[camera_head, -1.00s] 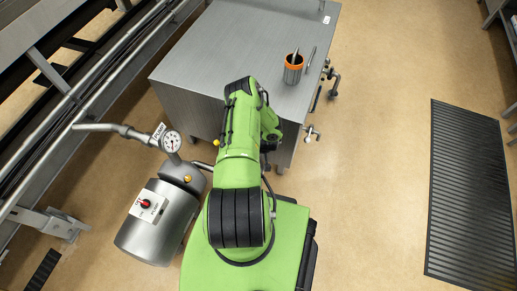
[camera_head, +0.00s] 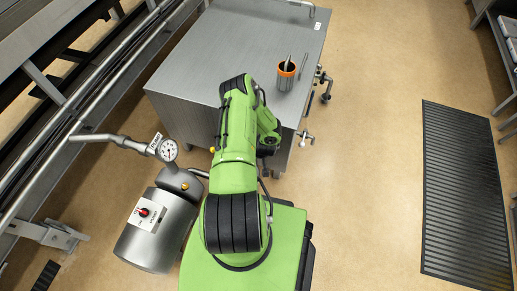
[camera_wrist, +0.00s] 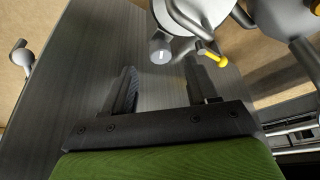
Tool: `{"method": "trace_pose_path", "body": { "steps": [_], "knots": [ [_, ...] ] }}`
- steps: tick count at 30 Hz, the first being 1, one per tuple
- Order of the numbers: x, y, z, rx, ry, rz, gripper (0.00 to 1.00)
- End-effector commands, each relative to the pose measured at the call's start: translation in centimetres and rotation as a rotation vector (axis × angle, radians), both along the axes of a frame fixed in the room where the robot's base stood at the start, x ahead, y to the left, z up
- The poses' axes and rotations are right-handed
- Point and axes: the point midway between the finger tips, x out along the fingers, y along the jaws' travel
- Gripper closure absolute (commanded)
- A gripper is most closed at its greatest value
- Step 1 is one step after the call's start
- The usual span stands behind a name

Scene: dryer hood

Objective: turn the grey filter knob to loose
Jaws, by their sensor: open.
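In the wrist view a small grey knob (camera_wrist: 160,50) with a pale mark on its face sticks out of a rounded grey-white housing (camera_wrist: 184,18). A yellow-tipped part (camera_wrist: 211,54) stands to its right. My gripper (camera_wrist: 160,67) is open and empty, its two dark fingers pointing toward the knob. The knob appears just beyond the fingertips, between their lines; I cannot tell the exact gap. In the head view my green arm hides the gripper, and I cannot make out the grey knob there.
A steel table (camera_head: 215,75) stands ahead, with an orange-rimmed cup (camera_head: 286,77) and side valves (camera_head: 305,138). At left are a metal tank (camera_head: 155,235) with a red knob (camera_head: 144,212), a dial gauge (camera_head: 168,150) and pipes. Open floor and a black mat (camera_head: 463,195) lie right.

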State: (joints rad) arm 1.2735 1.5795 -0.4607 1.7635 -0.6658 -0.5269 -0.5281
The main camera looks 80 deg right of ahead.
Motion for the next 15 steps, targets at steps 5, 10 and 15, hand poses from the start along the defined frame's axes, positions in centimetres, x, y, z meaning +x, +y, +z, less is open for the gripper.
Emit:
{"method": "trace_pose_path", "body": {
  "steps": [5,10,15],
  "knots": [
    [-1.3,1.5,5.6,0.0,-0.001,-0.005,0.42],
    [-2.2,2.7,9.0,-0.001,0.0,-0.004,0.42],
    [-2.6,3.2,10.1,-0.001,0.0,-0.001,0.42]
  ]
}}
